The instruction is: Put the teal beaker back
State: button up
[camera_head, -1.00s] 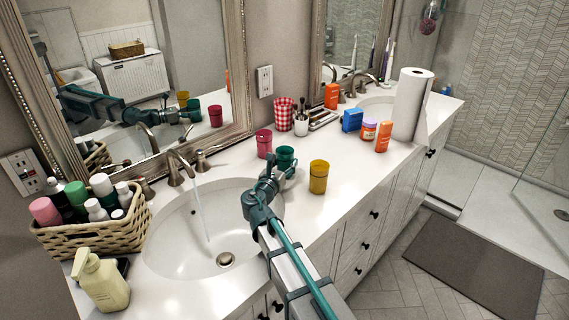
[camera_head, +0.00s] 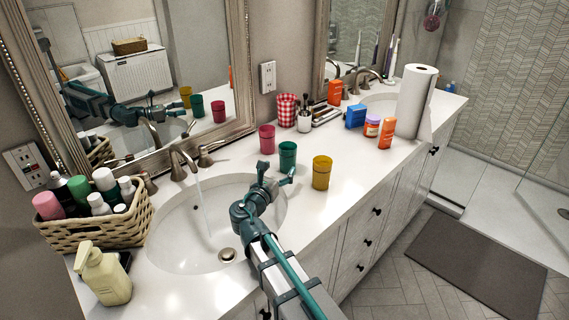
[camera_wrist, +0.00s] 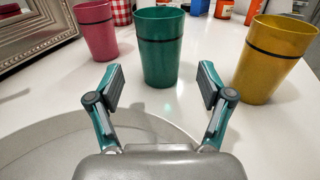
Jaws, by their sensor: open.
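The teal beaker (camera_head: 288,157) stands upright on the white counter, between the pink beaker (camera_head: 267,139) and the yellow beaker (camera_head: 322,172). In the wrist view the teal beaker (camera_wrist: 160,48) is straight ahead of my gripper (camera_wrist: 158,86), just beyond its fingertips. My gripper is open and empty, with the fingers spread wider than the beaker and a small gap to it. The gripper (camera_head: 279,172) also shows in the head view, over the right rim of the near sink. The pink beaker (camera_wrist: 97,30) is left and the yellow beaker (camera_wrist: 273,58) right in the wrist view.
The near sink (camera_head: 185,240) has water running from its faucet (camera_head: 182,158). A wicker basket (camera_head: 95,228) and a soap bottle (camera_head: 102,275) stand left. A red checkered cup (camera_head: 287,110), small boxes and a paper towel roll (camera_head: 413,102) stand further right. The counter's front right is clear.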

jog(key=v, duration=0.5)
jog(key=shift+w, duration=0.15)
